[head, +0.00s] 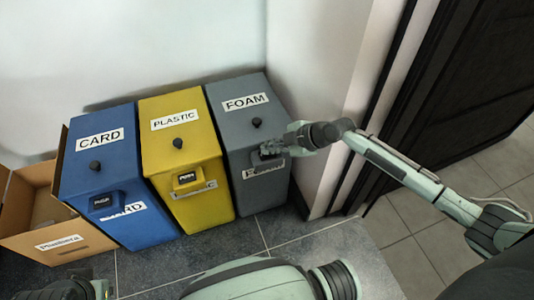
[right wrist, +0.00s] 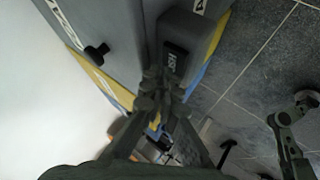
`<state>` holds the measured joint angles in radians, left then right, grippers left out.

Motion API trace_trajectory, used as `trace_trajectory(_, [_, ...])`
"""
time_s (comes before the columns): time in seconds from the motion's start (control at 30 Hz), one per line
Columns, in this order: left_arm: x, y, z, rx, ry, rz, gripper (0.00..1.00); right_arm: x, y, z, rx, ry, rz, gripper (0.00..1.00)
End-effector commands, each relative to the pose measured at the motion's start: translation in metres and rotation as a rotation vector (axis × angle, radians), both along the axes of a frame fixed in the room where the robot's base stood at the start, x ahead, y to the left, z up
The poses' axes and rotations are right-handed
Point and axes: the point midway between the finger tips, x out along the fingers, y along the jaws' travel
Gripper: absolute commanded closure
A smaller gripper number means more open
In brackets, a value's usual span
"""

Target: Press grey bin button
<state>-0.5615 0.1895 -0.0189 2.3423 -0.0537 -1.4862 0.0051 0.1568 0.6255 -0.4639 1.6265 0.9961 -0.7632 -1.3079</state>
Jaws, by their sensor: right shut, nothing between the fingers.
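The grey bin (head: 232,101), labelled FOAM, stands at the right end of a row of three bins. Its dark push button (right wrist: 171,62) sits on a protruding grey block on the front; in the head view my right gripper mostly covers it. My right gripper (head: 268,152) is shut and empty, with its fingertips (right wrist: 162,88) right at the button's lower end in the right wrist view. I cannot tell whether they touch it. Part of my left gripper (head: 75,290) shows at the bottom left edge of the head view; its fingers are not clear.
The yellow PLASTIC bin (head: 186,146) and blue CARD bin (head: 97,170) stand left of the grey bin, each with a front button. An open cardboard box (head: 75,246) is at far left. A wall edge (head: 318,165) stands close on the right. Tiled floor in front is clear.

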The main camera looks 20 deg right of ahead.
Motion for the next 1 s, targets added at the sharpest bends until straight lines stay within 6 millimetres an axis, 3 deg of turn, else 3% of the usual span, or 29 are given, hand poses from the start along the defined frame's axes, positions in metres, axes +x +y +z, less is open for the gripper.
trace_trajectory(1.0, [0.0003, 0.0000, -0.0070, 0.000, -0.001, 0.000, 1.00, 0.0000, -0.0001, -0.0079, 0.000, 0.000, 0.000, 1.00])
